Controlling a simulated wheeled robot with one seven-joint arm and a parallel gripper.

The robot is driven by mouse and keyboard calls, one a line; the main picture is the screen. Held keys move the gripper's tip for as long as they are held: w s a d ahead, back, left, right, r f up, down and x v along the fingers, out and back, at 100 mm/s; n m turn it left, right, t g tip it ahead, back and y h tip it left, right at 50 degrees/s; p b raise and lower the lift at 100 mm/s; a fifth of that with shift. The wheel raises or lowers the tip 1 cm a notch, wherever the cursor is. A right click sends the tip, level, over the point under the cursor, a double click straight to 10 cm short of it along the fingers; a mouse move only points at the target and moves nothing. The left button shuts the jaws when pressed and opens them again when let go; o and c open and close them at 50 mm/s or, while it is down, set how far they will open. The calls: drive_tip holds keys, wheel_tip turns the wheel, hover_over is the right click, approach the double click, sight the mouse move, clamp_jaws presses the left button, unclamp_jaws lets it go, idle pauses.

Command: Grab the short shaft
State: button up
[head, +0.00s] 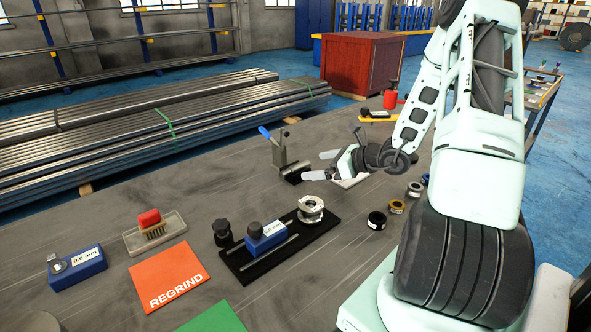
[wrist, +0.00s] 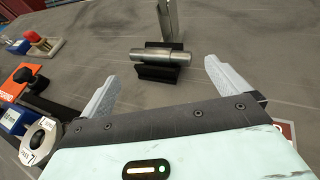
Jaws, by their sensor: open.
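The short shaft (wrist: 163,57) is a plain metal cylinder. It lies across a black cradle block (wrist: 160,73) in the wrist view, in front of an upright metal post. In the head view the dark cradle (head: 295,173) shows at the foot of a clamp stand with a blue handle (head: 264,132), and the shaft is hard to make out there. My gripper (head: 321,165) is open and empty, to the right of the cradle in the head view. In the wrist view its two light fingers (wrist: 169,71) point toward the shaft, apart from it, with the shaft beyond and between their tips.
A black fixture plate (head: 270,262) with a blue gauge block (head: 265,236) and a steel ring (head: 310,208) stands nearer. An orange REGRIND mat (head: 170,276), a brush tray (head: 155,232) and a blue 0.0 mm block (head: 77,268) lie left. Several small rings sit right. Bare table surrounds the cradle.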

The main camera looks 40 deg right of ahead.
sight(298, 167)
drive_tip(key=shift+p+x, duration=0.45)
drive_tip(key=shift+x, duration=2.9)
drive_tip(key=shift+a+r, duration=0.1)
drive_tip(key=shift+a, duration=0.05)
drive_tip(key=c, duration=0.9)
